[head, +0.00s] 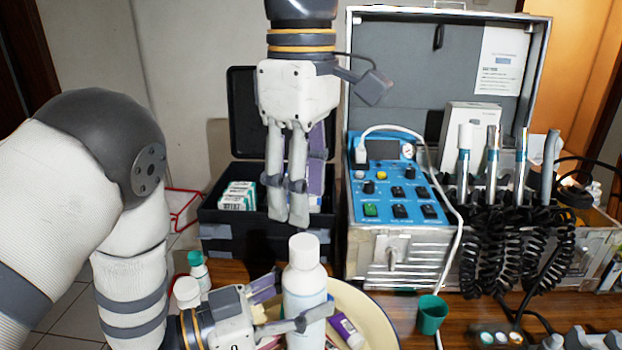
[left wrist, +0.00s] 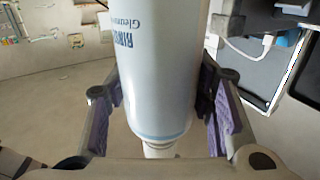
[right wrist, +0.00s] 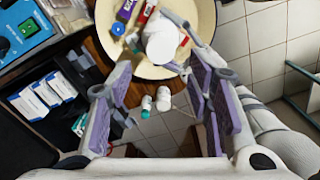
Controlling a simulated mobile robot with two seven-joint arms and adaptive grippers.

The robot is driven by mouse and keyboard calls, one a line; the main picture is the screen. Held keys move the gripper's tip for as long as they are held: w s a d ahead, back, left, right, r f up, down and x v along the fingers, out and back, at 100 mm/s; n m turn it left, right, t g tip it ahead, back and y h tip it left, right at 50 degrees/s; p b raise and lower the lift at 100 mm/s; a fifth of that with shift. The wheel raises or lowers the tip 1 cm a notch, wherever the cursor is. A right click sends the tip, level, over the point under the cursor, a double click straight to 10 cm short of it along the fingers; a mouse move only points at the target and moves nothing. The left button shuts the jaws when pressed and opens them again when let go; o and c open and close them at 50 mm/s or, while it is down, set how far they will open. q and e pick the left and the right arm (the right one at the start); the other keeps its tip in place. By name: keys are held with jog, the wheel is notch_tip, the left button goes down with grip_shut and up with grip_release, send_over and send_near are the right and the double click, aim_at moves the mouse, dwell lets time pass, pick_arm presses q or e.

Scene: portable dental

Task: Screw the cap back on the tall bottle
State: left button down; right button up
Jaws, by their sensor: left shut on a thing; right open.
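The tall white bottle (head: 304,290) stands upright in the lower middle of the head view, at the near left part of the basin. A white cap-like top (head: 304,251) sits on it; I cannot tell whether it is screwed down. My left gripper (head: 300,303) is shut around the bottle's body from the left. In the left wrist view the bottle (left wrist: 160,65) appears upside down between the purple pads. My right gripper (head: 288,212) points down, open and empty, above and slightly left of the bottle. The right wrist view shows the bottle (right wrist: 163,43) beyond its spread fingers.
A cream basin (head: 372,312) holds tubes. Small bottles (head: 197,268) stand left of it. A black case (head: 216,230) with boxes is behind my right gripper. The blue-panelled dental unit (head: 398,240) and a green cup (head: 431,314) are at the right.

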aim_at(304, 242)
notch_tip(304, 242, down, 8)
dwell(0.7)
grip_shut()
jog(key=shift+m, duration=0.9)
jog(key=shift+o, duration=0.7)
grip_release()
